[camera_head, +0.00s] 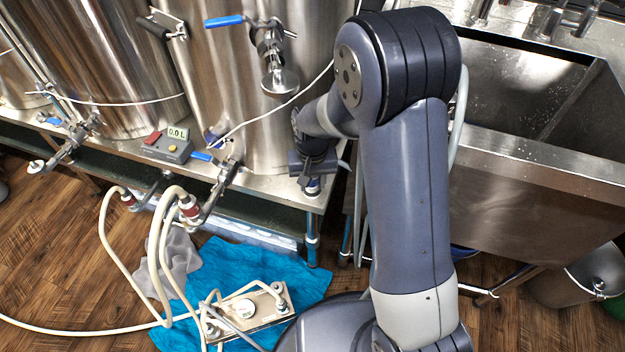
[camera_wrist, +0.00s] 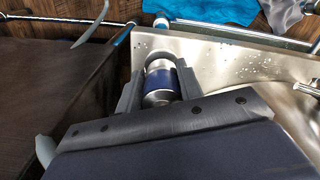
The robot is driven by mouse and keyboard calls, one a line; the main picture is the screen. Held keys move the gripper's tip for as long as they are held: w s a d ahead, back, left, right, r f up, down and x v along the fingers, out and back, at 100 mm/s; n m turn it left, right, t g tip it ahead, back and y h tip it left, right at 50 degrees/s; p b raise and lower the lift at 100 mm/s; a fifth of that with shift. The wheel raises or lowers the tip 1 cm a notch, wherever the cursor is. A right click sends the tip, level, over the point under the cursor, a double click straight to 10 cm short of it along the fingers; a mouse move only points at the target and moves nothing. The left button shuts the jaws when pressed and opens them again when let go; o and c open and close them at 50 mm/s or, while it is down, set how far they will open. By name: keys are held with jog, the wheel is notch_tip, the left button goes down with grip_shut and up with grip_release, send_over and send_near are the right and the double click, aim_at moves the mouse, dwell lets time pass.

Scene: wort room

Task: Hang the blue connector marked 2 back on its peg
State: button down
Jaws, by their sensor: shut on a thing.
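My gripper (camera_wrist: 158,62) is shut around a silver connector with a dark blue band (camera_wrist: 160,82) in the wrist view. The connector is between the two fingers, over or at the wet corner of the steel table; I cannot tell whether it touches the steel. No number on it is readable. In the head view my gripper (camera_head: 313,172) is at the front right corner of the table, and the connector (camera_head: 313,187) shows just below it. I cannot identify a peg for certain; pale grey curved pieces (camera_wrist: 92,25) stand at the left in the wrist view.
Steel tanks (camera_head: 250,80) stand behind on the steel table (camera_head: 280,185). A grey meter box (camera_head: 168,148) and valves with blue handles are left. A steel sink (camera_head: 540,180) is right. Cream hoses, a blue cloth (camera_head: 240,262) and a pump plate (camera_head: 250,308) lie on the floor.

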jog(key=shift+f+b, duration=0.35)
jog(key=shift+f, duration=0.2)
jog(key=c, duration=0.9)
grip_release()
jog(key=shift+r, duration=0.15)
notch_tip(320, 180, up, 11)
jog(key=p, duration=0.3)
jog(key=shift+f, duration=0.2)
notch_tip(320, 180, down, 11)
jog(key=b, duration=0.3)
jog(key=shift+r, duration=0.4)
